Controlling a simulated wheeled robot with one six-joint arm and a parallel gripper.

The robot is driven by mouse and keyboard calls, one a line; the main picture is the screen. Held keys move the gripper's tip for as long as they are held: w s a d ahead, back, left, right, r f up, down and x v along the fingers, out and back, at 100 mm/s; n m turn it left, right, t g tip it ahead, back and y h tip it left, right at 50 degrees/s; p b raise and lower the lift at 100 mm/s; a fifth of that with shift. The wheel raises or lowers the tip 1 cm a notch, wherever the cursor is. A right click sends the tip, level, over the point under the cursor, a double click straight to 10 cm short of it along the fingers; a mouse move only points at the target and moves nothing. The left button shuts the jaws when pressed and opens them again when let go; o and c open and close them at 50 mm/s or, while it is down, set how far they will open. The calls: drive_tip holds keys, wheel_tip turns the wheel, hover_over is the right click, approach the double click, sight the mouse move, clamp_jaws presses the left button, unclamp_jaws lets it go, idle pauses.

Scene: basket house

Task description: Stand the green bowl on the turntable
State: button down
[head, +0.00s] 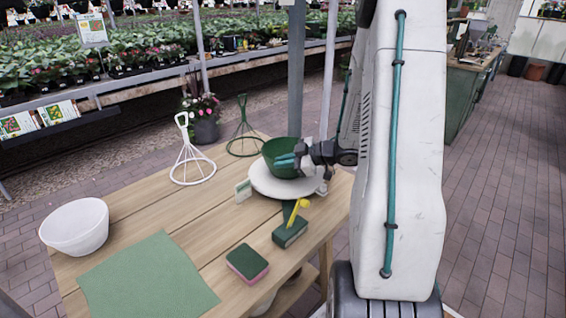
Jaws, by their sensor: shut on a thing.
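The green bowl (271,148) is at the right rear of the wooden table, over the white round turntable (268,186). It looks slightly tilted, and I cannot tell whether its base touches the turntable's top. My gripper (290,160) comes in from the right and is shut on the bowl's right side. The gripper and arm hide part of the bowl and of the turntable's right edge.
A white wire stand (191,160) and a green wire stand (243,135) are behind and left of the turntable. A small card (243,190) stands at its front left. Green block (290,232) with a yellow piece, sponge (247,263), green mat (148,280) and white bowl (75,228) lie nearer.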

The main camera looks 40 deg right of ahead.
drive_tip(key=shift+f, duration=0.1)
drive_tip(key=c, duration=1.5)
unclamp_jaws()
drive_tip(key=shift+c, duration=0.2)
drive_tip(key=shift+s+d+r, duration=0.15)
drive_tip(key=shift+s+r, duration=0.1)
drive_tip(key=shift+r, duration=0.05)
drive_tip(key=v, duration=1.1)
drive_tip(key=w+a+r+m+g+h, duration=0.1)
drive_tip(key=w+r+m+h, duration=0.25)
drive_tip(key=r+h, duration=0.25)
drive_tip(key=w+a+r+m+h, duration=0.2)
drive_tip(key=w+r+h, duration=0.2)
drive_tip(key=r+h, duration=0.15)
drive_tip(key=s+a+m+g+y, duration=0.4)
drive_tip(key=s+a+g, duration=0.5)
drive_tip(key=s+a, duration=1.6)
drive_tip(key=shift+a+m+y, duration=0.35)
drive_tip(key=shift+a+y, duration=0.2)
